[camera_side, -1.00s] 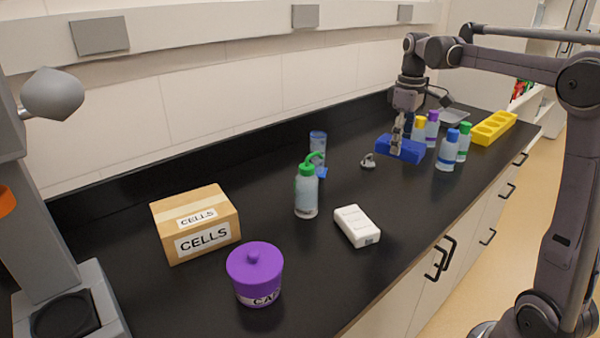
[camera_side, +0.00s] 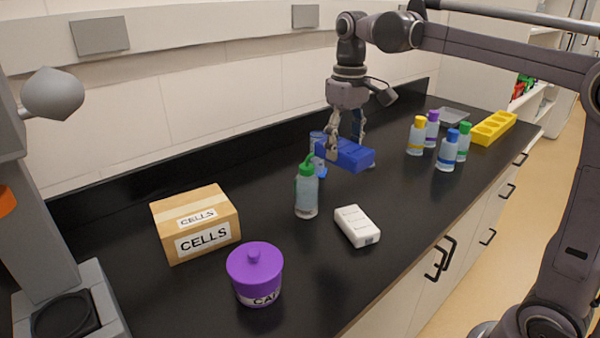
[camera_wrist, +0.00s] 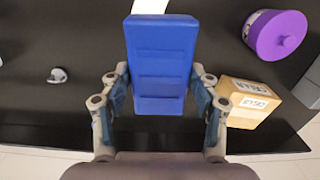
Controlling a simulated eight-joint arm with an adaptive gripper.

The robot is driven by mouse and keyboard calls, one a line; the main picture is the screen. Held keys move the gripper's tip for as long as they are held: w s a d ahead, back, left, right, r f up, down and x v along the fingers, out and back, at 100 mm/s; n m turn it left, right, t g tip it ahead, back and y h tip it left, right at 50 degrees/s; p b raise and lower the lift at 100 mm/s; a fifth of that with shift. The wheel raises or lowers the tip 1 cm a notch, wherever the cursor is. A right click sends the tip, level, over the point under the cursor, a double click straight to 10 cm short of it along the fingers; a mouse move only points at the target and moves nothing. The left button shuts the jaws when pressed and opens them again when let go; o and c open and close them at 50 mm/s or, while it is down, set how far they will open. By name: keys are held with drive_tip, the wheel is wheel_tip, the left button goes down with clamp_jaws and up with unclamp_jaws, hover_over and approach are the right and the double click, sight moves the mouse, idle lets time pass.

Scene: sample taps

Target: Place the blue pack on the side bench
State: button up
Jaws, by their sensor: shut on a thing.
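The blue pack (camera_side: 346,155) is a flat blue block, held in my gripper (camera_side: 346,140) above the black bench in the side view. It is raised near the green-capped wash bottle and partly in front of the clear blue cylinder behind. In the wrist view the blue pack (camera_wrist: 161,65) sits upright between the two fingers of my gripper (camera_wrist: 160,98), which are shut on its sides. The black bench (camera_side: 290,255) runs across the side view; I cannot tell whether it is the side bench.
A green-capped wash bottle (camera_side: 306,190), a white box (camera_side: 357,226), a CELLS carton (camera_side: 195,224) and a purple jar (camera_side: 255,273) stand nearby. Several capped bottles (camera_side: 447,152) and a yellow rack (camera_side: 494,127) are at the right.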

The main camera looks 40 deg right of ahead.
drive_tip(key=s+d+f+n, duration=0.1)
drive_tip(key=d+f, duration=0.1)
drive_tip(key=d, duration=0.7)
drive_tip(key=s+d+f+n, duration=0.1)
drive_tip(key=d+f, duration=0.1)
drive_tip(key=d, duration=0.8)
drive_tip(key=s+d+f, duration=0.2)
drive_tip(key=s+d, duration=0.3)
drive_tip(key=d, duration=0.3)
drive_tip(key=s+d+f+n, duration=0.1)
drive_tip(key=s+d+f, duration=0.1)
drive_tip(key=s+d, duration=0.3)
drive_tip(key=d, duration=0.3)
drive_tip(key=shift+s+f+n, duration=0.15)
drive_tip(key=shift+n, duration=0.15)
drive_tip(key=w+a+f, duration=0.1)
drive_tip(key=w+f, duration=0.1)
drive_tip(key=w, duration=0.1)
drive_tip(key=w+a+f, duration=0.1)
drive_tip(key=w+f, duration=0.1)
drive_tip(key=w, duration=0.2)
drive_tip(key=w+a+f, duration=0.2)
drive_tip(key=w+f, duration=0.1)
drive_tip(key=w, duration=0.1)
drive_tip(key=shift+f, duration=1.8)
drive_tip(key=shift+f, duration=0.2)
drive_tip(key=o, duration=1.3)
